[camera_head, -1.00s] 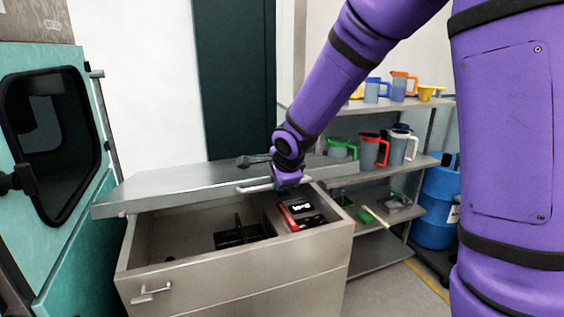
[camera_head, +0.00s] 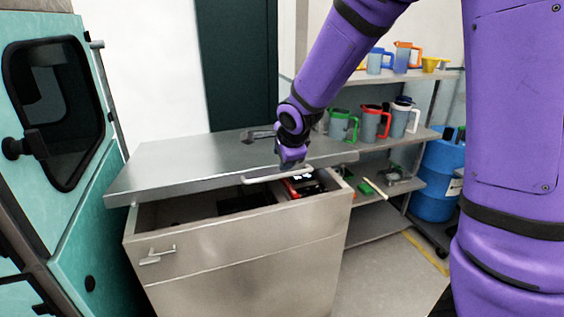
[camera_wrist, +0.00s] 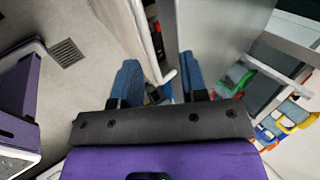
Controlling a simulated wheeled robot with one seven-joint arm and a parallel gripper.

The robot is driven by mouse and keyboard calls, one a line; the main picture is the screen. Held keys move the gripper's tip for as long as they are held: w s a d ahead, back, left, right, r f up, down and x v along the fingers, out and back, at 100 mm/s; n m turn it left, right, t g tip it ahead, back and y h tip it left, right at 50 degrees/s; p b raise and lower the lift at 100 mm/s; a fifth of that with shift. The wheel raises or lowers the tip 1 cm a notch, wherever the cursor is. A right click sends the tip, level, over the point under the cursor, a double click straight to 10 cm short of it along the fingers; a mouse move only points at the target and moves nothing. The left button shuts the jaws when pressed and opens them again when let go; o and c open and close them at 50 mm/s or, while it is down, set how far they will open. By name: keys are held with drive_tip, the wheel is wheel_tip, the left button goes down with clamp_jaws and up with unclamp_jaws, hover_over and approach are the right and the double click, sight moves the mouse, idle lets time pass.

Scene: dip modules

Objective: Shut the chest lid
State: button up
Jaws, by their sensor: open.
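The grey metal chest (camera_head: 245,260) stands in the middle of the head view. Its flat lid (camera_head: 200,165) is partly open, tilted over the box with a gap along the front. A light bar handle (camera_head: 262,177) runs along the lid's front edge. My gripper (camera_head: 290,168) is at the lid's front edge by this handle; in the head view its fingers are mostly hidden. In the wrist view my gripper (camera_wrist: 160,85) shows two blue fingers apart, with the handle's end (camera_wrist: 169,76) between them. Whether they touch it is unclear.
Inside the chest are a red and black device (camera_head: 303,186) and dark items. A teal machine (camera_head: 60,150) stands close at left. Shelves (camera_head: 400,150) with coloured jugs and a blue barrel (camera_head: 437,180) are at right. A latch (camera_head: 157,255) sits on the chest's front.

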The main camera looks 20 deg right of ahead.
drive_tip(key=v, duration=0.7)
drive_tip(key=shift+r, duration=0.2)
drive_tip(key=shift+s, duration=0.15)
drive_tip(key=shift+c, duration=0.2)
